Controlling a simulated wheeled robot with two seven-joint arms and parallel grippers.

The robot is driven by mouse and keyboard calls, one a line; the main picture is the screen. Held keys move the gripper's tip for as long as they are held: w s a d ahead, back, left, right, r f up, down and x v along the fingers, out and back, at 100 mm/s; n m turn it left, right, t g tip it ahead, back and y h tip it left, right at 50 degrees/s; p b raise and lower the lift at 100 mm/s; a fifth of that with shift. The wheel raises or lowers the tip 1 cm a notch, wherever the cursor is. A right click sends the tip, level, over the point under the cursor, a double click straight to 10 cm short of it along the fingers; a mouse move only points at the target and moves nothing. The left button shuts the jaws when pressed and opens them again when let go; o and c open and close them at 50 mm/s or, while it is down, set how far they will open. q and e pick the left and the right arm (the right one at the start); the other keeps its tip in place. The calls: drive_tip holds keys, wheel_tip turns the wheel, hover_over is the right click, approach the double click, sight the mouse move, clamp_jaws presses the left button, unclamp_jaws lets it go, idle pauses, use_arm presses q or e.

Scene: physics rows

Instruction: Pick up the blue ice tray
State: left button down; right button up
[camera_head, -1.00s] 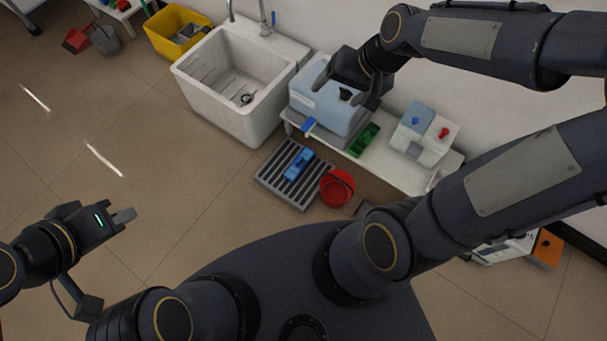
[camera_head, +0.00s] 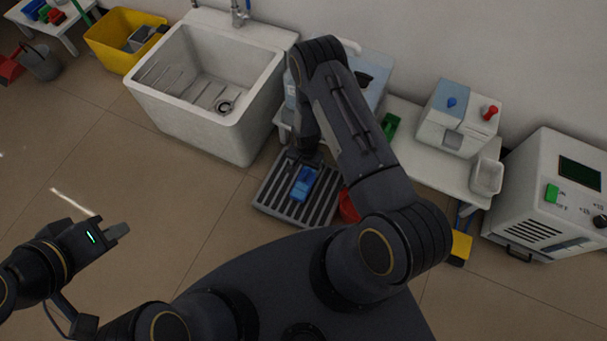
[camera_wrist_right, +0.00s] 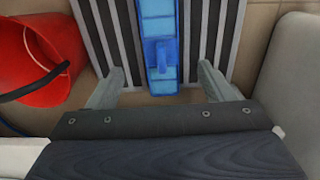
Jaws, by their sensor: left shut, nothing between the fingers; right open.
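The blue ice tray (camera_head: 303,183) lies on the grey slatted floor grate in the head view. In the right wrist view the blue ice tray (camera_wrist_right: 159,45) runs lengthwise from the top edge, between the two fingers and just beyond their tips. My right gripper (camera_wrist_right: 164,82) is open and empty, one finger to each side of the tray and apart from it. In the head view my right forearm and wrist hang over the far end of the grate and hide part of it. My left gripper (camera_head: 118,231) is shut and empty over bare floor at the left.
The slatted grate (camera_head: 268,193) sits on the floor before the white sink (camera_head: 195,120). A red bucket (camera_wrist_right: 38,65) stands beside the grate. A low white bench (camera_head: 425,165) with a dispenser (camera_head: 458,115) is behind. A white machine (camera_head: 550,200) stands at the right.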

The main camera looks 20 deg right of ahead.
sight(305, 180)
wheel_tip(305, 180, down, 7)
drive_tip(key=shift+r+b, duration=0.1)
drive_tip(key=shift+b, duration=1.15)
wheel_tip(305, 180, down, 4)
drive_tip(key=shift+w+f+b, duration=0.1)
drive_tip(key=shift+b, duration=1.15)
drive_tip(key=shift+f, duration=0.45)
drive_tip(key=shift+r, duration=0.1)
drive_tip(key=c, duration=1.1)
